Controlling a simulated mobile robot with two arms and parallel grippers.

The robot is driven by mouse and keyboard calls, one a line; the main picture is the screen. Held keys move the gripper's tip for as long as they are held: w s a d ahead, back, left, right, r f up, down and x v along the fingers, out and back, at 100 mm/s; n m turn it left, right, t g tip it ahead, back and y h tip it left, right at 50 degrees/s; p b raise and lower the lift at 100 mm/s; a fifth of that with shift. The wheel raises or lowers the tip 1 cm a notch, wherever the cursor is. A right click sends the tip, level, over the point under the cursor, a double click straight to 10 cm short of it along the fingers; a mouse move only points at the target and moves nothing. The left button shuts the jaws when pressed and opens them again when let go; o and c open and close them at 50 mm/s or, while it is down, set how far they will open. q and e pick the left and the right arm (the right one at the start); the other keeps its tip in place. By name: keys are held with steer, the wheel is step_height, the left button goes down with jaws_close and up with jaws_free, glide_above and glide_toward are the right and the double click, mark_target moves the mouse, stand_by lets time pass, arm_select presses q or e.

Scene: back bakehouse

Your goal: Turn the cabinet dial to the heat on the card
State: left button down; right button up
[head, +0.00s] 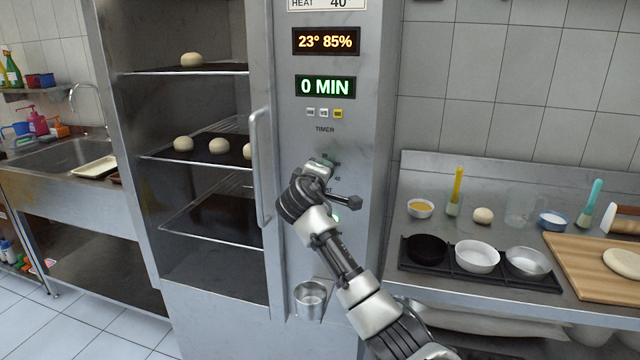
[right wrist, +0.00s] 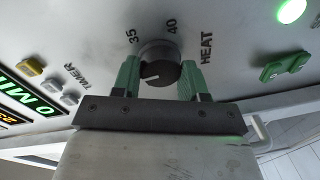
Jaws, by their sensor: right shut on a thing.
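The card (head: 325,4) at the top of the cabinet front is cut off by the picture edge and reads HEAT 40. The heat dial (right wrist: 152,52) is a dark round knob beside the word HEAT, with 35 and 40 printed around it. Its white line points left and slightly down in the right wrist view, away from both numbers. My right gripper (right wrist: 161,70) has its green fingers on both sides of the dial and is shut on it. In the head view my right gripper (head: 322,166) hides the dial. My left gripper is out of view.
The cabinet displays (head: 325,41) read 23° 85% and 0 MIN (head: 325,87), above small buttons (head: 324,113). A long door handle (head: 259,168) stands left of my right arm. A metal cup (head: 310,299) is below. A counter (head: 410,250) with bowls is right.

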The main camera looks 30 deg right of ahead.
arm_select(q)
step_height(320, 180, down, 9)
steer(key=b, duration=0.9)
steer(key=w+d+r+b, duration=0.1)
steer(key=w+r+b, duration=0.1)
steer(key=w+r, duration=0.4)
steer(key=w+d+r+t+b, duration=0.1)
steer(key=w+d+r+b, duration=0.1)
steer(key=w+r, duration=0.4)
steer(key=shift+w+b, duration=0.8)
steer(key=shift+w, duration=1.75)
arm_select(e)
steer(key=shift+f+m+t+h, duration=0.1)
steer(key=shift+m+t+h, duration=0.1)
steer(key=shift+m, duration=3.95)
steer(key=shift+f+m+t+h, duration=0.15)
steer(key=shift+m+h, duration=0.05)
steer(key=shift+m, duration=3.9)
steer(key=shift+f+m+t+h, duration=0.1)
steer(key=shift+m+t+h, duration=0.1)
steer(key=shift+m, duration=3.95)
steer(key=o, duration=0.9)
steer(key=shift+r, duration=0.15)
steer(key=shift+s, duration=0.1)
